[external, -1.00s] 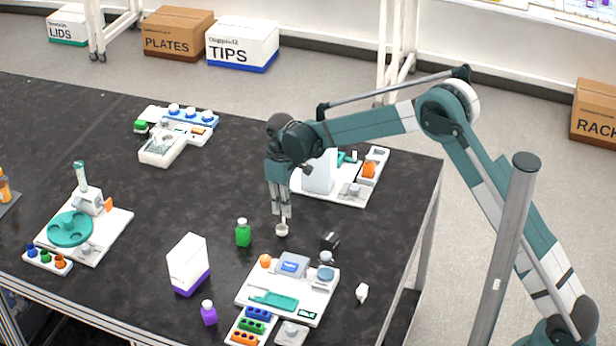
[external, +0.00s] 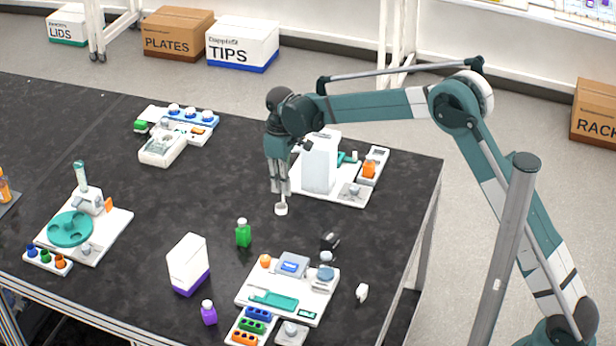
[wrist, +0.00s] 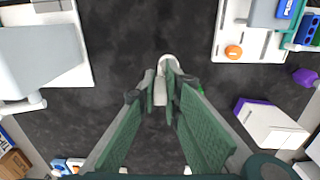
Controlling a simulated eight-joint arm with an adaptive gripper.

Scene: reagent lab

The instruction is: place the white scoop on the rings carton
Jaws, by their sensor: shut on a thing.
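My gripper (external: 280,188) is shut on the white scoop (external: 281,209), which hangs below the fingertips over the dark table. In the wrist view the scoop (wrist: 168,61) shows at the tips of the closed fingers (wrist: 163,88). A white carton with a purple base (external: 187,264) stands on the table, to the left of and nearer the camera than the scoop. It also shows at the right in the wrist view (wrist: 270,124). No rings label is readable on it, so I cannot confirm that it is the rings carton.
A green bottle (external: 243,233) stands between the scoop and the carton. A purple bottle (external: 208,312) is near the carton. A white instrument (external: 320,165) stands just behind my gripper. A white station (external: 246,291) and a small black object (external: 329,241) are in front.

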